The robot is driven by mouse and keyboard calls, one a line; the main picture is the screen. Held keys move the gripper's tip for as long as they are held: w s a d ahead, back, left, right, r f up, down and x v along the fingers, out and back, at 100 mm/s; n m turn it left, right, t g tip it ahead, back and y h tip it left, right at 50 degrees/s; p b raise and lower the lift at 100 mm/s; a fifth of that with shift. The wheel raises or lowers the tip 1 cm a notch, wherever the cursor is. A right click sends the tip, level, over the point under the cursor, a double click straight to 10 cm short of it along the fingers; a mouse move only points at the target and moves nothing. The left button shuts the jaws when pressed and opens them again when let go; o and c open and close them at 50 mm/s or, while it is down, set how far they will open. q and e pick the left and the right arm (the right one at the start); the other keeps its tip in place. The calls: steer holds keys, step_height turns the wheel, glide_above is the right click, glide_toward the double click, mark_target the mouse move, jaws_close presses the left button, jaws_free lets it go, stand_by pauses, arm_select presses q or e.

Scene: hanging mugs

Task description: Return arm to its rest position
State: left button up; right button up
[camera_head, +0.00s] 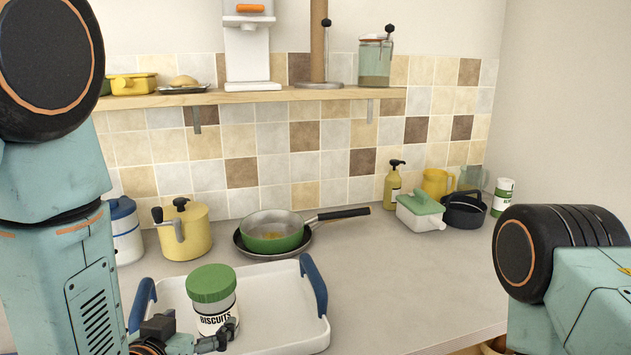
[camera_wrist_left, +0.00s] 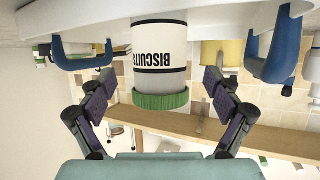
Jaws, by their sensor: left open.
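A biscuits jar (camera_head: 212,298) with a green lid and a white "BISCUITS" label stands upright on a white tray (camera_head: 282,325) with blue handles. My left gripper (camera_head: 193,340) is low in the head view, in front of the jar, partly cut off by the lower edge. In the left wrist view the picture is upside down, and the jar (camera_wrist_left: 160,60) shows between the two spread fingers, with clear gaps on both sides. The left gripper (camera_wrist_left: 156,82) is open and holds nothing. My right arm (camera_head: 560,260) shows at the right edge; its gripper is out of view.
Behind the tray stand a yellow pot (camera_head: 183,230), a green pan (camera_head: 272,232) on a dark pan, and a blue-lidded container (camera_head: 125,230). A white dish with a green lid (camera_head: 420,212) and a black pot (camera_head: 464,210) stand farther right. A wooden shelf (camera_head: 300,94) runs above.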

mark_target(206, 316)
arm_select(q)
steer(key=x, duration=0.4)
steer(key=shift+w+f, duration=0.1)
arm_select(e)
steer(key=shift+f, duration=0.3)
steer(key=shift+w, duration=0.1)
